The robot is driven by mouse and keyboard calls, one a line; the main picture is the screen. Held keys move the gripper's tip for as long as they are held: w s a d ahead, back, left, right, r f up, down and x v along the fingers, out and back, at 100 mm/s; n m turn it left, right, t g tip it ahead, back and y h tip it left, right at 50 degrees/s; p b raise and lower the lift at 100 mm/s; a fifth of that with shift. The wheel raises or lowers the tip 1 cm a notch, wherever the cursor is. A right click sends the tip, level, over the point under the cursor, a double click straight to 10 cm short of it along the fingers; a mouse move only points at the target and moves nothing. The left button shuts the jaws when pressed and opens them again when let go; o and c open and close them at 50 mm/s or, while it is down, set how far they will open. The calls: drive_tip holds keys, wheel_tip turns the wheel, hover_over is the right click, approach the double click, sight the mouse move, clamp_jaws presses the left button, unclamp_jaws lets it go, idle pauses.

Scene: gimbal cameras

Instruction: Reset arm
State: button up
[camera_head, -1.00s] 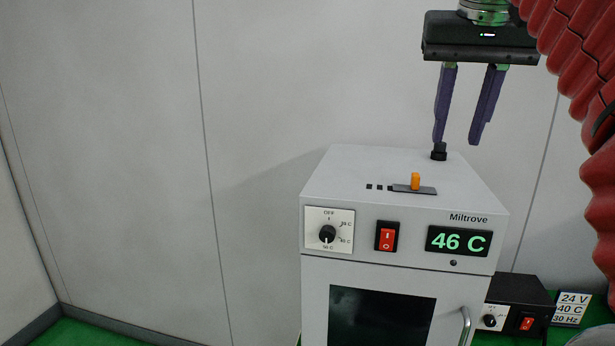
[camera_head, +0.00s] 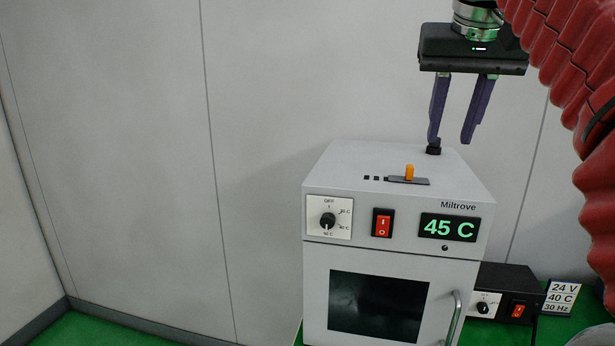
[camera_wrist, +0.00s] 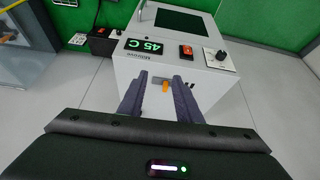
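My gripper (camera_head: 451,142) hangs fingers-down above the rear of the white Miltrove oven (camera_head: 318,167) in the head view. Its two purple fingers are apart, with nothing seen between them. The left fingertip overlaps a small black knob (camera_head: 433,147) on the oven top in the picture; I cannot tell whether they touch. The oven's display (camera_head: 449,228) reads 45 C.
The oven front has a dial (camera_head: 328,220), a red rocker switch (camera_head: 382,222) and a door handle (camera_head: 453,318). A black box (camera_head: 504,291) with a dial and red switch stands to the right, beside a label card (camera_head: 562,297). The wall at left is bare.

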wheel_tip(320, 180, down, 17)
drive_tip(key=a+n, duration=0.1)
drive_tip(key=a, duration=0.1)
drive_tip(key=s+a+f, duration=0.2)
drive_tip(key=s+f, duration=0.6)
drive_tip(key=f, duration=0.2)
drive_tip(key=s+a+f+n+y, duration=0.1)
drive_tip(key=s+a+f, duration=0.1)
drive_tip(key=s+f, duration=0.7)
drive_tip(key=shift+s+f, duration=0.3)
drive_tip(key=shift+f, duration=0.65)
